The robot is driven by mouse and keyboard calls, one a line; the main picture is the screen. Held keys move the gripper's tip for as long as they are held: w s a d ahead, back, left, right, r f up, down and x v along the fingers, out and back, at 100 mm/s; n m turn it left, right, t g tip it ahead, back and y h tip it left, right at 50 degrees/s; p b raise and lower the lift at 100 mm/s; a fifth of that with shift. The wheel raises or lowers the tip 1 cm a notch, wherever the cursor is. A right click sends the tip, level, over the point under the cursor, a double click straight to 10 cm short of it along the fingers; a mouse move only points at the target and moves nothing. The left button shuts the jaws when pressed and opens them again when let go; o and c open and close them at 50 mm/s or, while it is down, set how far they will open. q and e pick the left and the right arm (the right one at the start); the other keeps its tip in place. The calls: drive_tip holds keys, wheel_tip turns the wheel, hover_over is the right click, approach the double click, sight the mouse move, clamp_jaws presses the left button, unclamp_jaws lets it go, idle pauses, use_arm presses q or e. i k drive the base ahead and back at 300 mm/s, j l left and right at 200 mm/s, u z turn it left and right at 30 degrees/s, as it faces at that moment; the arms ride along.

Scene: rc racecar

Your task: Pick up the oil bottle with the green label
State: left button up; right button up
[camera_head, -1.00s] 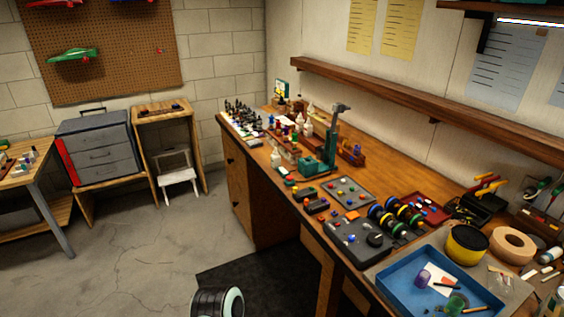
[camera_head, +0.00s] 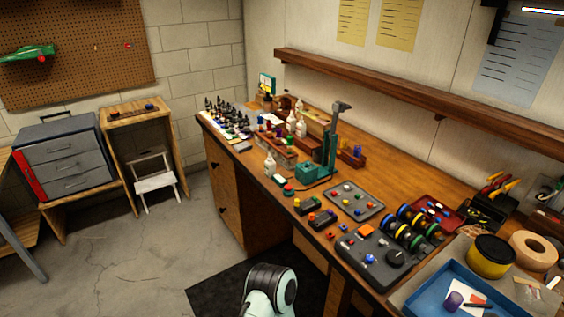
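Several small bottles stand at the far part of the wooden workbench (camera_head: 400,165). A white bottle (camera_head: 270,163) stands near the bench's front edge, and another pale bottle (camera_head: 301,126) stands farther back by a wooden rack. A group of dark bottles (camera_head: 222,115) stands at the far left end. The labels are too small to read, so I cannot tell which bottle has the green label. Neither of my grippers is in view; only a rounded white and black part of my own arm shows at the bottom middle.
A green press-like stand (camera_head: 318,165) rises mid-bench. Small parts trays (camera_head: 372,213), black wheels and a blue tray (camera_head: 432,300) crowd the near bench. A long shelf (camera_head: 400,92) overhangs the back. A step stool (camera_head: 155,183) and grey drawers (camera_head: 62,155) stand left; the floor between is open.

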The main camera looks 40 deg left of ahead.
sight(270, 164)
drive_tip(key=i+j+z, duration=0.1)
drive_tip(key=j+z, duration=0.15)
drive_tip(key=j, duration=0.8)
drive_tip(key=j+z, duration=0.2)
drive_tip(key=j, duration=1.95)
